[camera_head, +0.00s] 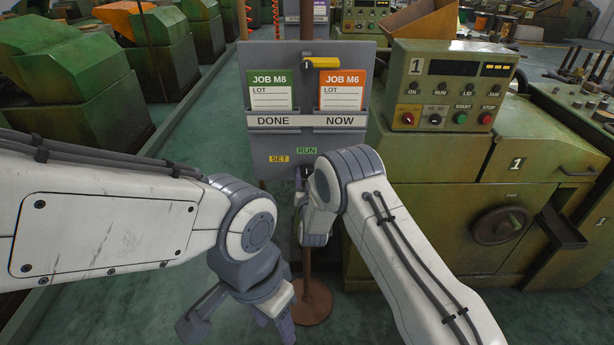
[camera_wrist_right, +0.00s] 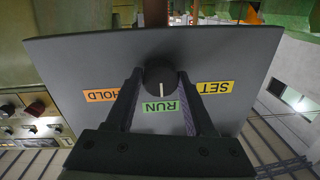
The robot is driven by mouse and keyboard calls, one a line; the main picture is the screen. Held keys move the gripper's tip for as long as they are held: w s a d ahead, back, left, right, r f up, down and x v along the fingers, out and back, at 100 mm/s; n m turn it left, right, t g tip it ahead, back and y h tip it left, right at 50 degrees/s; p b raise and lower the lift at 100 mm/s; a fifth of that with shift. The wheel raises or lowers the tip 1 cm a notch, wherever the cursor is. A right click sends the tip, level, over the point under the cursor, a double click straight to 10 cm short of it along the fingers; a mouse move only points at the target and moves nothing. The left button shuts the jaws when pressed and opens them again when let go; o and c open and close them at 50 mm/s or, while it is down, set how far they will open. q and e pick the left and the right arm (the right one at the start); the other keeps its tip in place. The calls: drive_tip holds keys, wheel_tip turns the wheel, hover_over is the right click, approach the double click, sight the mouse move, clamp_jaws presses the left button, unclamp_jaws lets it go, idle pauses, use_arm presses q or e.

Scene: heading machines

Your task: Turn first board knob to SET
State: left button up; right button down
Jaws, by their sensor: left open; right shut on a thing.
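The first board (camera_head: 312,60) stands on a post in the middle of the head view. Its black knob (camera_wrist_right: 159,75) shows in the right wrist view, where the picture is upside down. The knob's white mark points at the green RUN label (camera_wrist_right: 162,106). The yellow SET label (camera_wrist_right: 215,87) and orange HOLD label (camera_wrist_right: 102,95) lie to either side. My right gripper (camera_wrist_right: 160,84) is shut on the knob, one finger on each side. In the head view my right wrist hides the HOLD label and most of the knob. My left gripper (camera_head: 240,325) is open and empty, low and left of the post.
Cards JOB M8 (camera_head: 269,90) and JOB M6 (camera_head: 341,90) sit in the board's DONE and NOW pockets. A green machine (camera_head: 500,190) with a control box (camera_head: 455,90) stands close on the right.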

drive_tip(key=n+b, duration=0.2)
drive_tip(key=n, duration=0.1)
drive_tip(key=shift+f, duration=0.1)
drive_tip(key=n+b, duration=0.1)
drive_tip(key=n, duration=0.1)
drive_tip(key=shift+n, duration=0.4)
drive_tip(key=n+b, duration=0.1)
drive_tip(key=n, duration=0.1)
drive_tip(key=shift+n, duration=0.3)
drive_tip(key=shift+n+g+h+b, duration=0.3)
drive_tip(key=shift+n+b, duration=0.25)
drive_tip(key=shift+n, duration=0.85)
drive_tip(key=shift+r, duration=0.2)
drive_tip(key=shift+c, duration=1.3)
unclamp_jaws()
